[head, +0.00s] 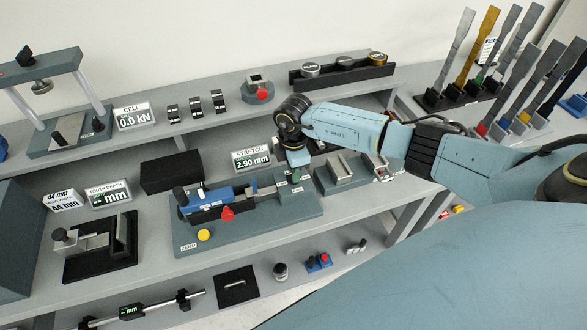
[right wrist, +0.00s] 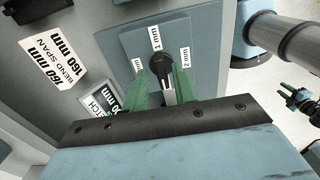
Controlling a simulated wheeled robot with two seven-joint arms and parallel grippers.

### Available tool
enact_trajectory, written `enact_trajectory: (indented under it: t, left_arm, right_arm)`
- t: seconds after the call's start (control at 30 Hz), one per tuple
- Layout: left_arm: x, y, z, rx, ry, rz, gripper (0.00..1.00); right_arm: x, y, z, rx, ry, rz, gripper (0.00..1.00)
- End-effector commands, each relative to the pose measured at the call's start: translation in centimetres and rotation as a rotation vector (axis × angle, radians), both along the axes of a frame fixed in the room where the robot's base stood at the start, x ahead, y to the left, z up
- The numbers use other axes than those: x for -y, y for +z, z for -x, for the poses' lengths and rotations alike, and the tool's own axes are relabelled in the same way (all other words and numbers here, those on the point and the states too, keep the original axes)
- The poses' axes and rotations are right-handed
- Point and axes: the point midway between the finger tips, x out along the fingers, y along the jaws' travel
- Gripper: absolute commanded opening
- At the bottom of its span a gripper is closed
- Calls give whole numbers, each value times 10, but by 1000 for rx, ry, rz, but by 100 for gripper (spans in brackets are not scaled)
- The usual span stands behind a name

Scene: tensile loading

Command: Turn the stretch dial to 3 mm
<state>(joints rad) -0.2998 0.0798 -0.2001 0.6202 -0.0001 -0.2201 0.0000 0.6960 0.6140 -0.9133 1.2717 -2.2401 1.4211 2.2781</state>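The stretch dial is a black knob (right wrist: 162,62) on a blue-grey block in the right wrist view, with labels 1 mm and 2 mm around it and a third partly hidden. The green fingers of my right gripper (right wrist: 166,70) stand on both sides of the knob and appear closed on it. In the head view my right gripper (head: 294,162) reaches down at the right end of the stretch device; the dial is hidden there. The stretch display (head: 252,159) reads 2.90 mm. A dark part with green tips at the right wrist view's edge may be my left gripper (right wrist: 303,98).
The stretch device's base plate (head: 260,233) carries a blue carriage (head: 210,196), a red knob (head: 228,214) and a yellow button (head: 204,235). A black block (head: 170,176) stands behind it. A grey fixture (head: 348,172) is close on the right. The upper shelf runs behind.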

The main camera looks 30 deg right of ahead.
Motion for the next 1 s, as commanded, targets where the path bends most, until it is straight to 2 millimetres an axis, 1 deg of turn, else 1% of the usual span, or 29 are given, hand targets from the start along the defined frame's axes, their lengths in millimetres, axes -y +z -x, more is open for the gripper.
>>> enact_trajectory:
  t: [0.3, 0.43, 0.57, 0.8, 0.9, 1.0]
  left_arm:
    - [0, 0, 0, 0, 0, 0, 36]
    - [0, 0, 0, 0, 0, 0, 36]
    - [0, -1, 0, 0, 0, 0, 36]
    - [0, -6, 0, 0, 0, 0, 36]
    - [0, -8, 0, 0, 0, 0, 36]
    - [0, -10, 0, 0, 0, 0, 36]
  right_arm:
    - [-1, -1, 1, -4, 2, -1, 33]
    - [0, 8, 1, -2, 2, 0, 33]
    - [0, 31, 1, -1, 3, 0, 33]
    - [0, 86, 1, 1, 2, 0, 33]
    - [0, 105, 0, 2, 2, 0, 33]
    - [0, 119, 1, -1, 1, 0, 33]
